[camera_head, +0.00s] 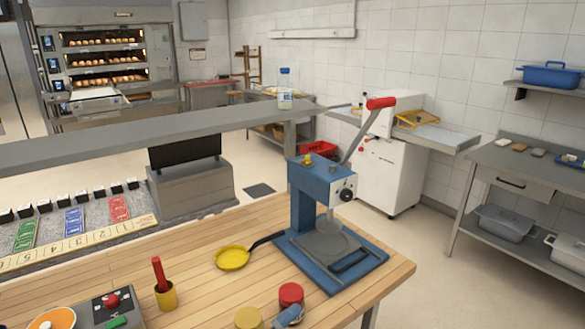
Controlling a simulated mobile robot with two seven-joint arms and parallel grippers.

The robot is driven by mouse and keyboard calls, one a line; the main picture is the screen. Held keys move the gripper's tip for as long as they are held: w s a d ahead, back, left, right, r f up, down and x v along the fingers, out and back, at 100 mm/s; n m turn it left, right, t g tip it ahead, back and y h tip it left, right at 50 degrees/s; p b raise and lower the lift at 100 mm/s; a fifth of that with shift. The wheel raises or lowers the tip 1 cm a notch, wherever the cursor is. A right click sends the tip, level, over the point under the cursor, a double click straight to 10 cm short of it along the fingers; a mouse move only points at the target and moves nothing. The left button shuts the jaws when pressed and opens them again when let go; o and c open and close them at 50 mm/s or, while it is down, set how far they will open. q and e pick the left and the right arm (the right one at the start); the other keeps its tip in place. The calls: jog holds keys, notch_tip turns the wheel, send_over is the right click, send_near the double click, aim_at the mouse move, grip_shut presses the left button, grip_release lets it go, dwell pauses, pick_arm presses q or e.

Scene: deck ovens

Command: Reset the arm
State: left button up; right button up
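Neither of my grippers shows in the head view. No part of my arms can be made out. A blue press (320,185) stands on its blue base at the right end of the wooden table. Its grey lever (356,137) slants up to the right and ends in a red grip (381,103).
A small yellow pan (233,258) lies left of the press. A yellow cup with a red-handled tool (165,295), a red-lidded jar (291,295) and a control box (110,309) stand near the front. Bare wood (205,285) lies between them.

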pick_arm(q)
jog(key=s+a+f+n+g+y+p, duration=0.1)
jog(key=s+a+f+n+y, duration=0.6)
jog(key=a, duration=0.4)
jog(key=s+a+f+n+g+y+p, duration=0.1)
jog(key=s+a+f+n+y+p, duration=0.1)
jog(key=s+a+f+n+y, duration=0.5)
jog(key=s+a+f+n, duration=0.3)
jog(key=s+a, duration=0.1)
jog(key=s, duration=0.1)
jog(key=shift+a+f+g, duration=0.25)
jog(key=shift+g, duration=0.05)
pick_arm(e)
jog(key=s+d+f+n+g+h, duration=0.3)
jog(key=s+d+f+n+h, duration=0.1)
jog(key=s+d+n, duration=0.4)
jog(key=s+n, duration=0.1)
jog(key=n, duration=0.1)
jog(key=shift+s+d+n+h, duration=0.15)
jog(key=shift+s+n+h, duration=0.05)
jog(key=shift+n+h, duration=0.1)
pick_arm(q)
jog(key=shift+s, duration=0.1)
